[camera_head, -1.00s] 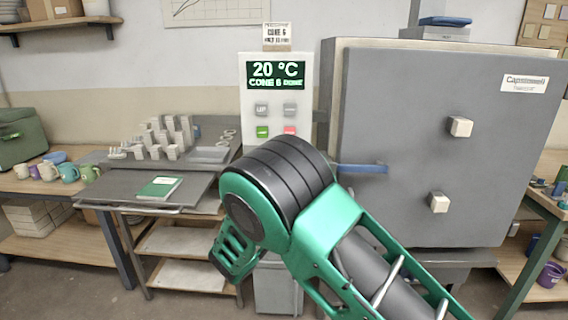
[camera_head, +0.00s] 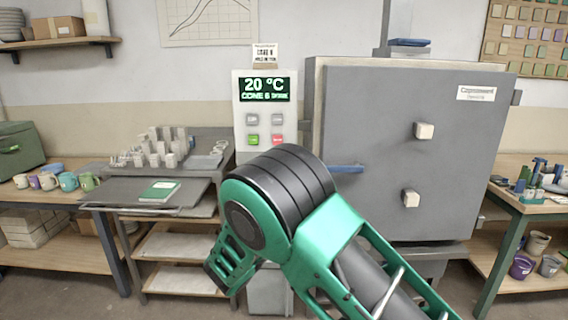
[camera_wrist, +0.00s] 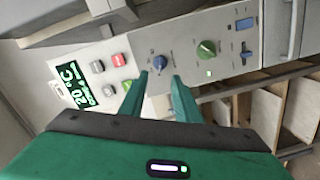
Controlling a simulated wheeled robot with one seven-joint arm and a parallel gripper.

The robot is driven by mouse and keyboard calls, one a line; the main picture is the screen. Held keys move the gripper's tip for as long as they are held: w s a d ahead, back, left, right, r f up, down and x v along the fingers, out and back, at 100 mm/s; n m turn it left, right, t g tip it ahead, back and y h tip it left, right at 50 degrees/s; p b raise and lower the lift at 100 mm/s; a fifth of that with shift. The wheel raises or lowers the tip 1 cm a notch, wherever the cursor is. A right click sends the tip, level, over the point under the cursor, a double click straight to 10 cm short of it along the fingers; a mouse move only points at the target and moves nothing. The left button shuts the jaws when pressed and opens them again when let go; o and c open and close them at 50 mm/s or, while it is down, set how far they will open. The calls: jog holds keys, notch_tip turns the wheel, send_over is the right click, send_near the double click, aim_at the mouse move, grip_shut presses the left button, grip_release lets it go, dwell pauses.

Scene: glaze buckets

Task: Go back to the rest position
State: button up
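My gripper (camera_wrist: 160,76) shows in the wrist view, its two green fingers apart with nothing between them. It points toward the kiln's control panel (camera_wrist: 185,55), apart from it as far as I can tell. In the head view my green and black arm fills the lower middle, and I cannot make out the fingertips there. The controller (camera_head: 264,140) has a lit display (camera_head: 265,89) reading 20 °C and CONE 6 DONE, with several buttons below. The grey kiln (camera_head: 385,170) stands to its right with its door shut.
Wooden benches with mugs (camera_head: 68,181) at left and tools at right flank the space. Bare floor shows at lower left.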

jog(key=d+r+m+g+h, duration=0.1)
jog(key=d+m+g+h, duration=0.2)
jog(key=d, duration=0.9)
jog(key=d+r+m+g+h, duration=0.2)
jog(key=d+m, duration=0.2)
jog(key=d, duration=0.8)
jog(key=s+d+m+g, duration=0.75)
jog(key=s+d, duration=1.25)
jog(key=d, duration=0.3)
jog(key=s+m+g+y, duration=0.4)
jog(key=s+g+y, duration=0.1)
jog(key=s, duration=2.8)
jog(key=shift+a+f+y, duration=0.2)
jog(key=shift+y, duration=0.5)
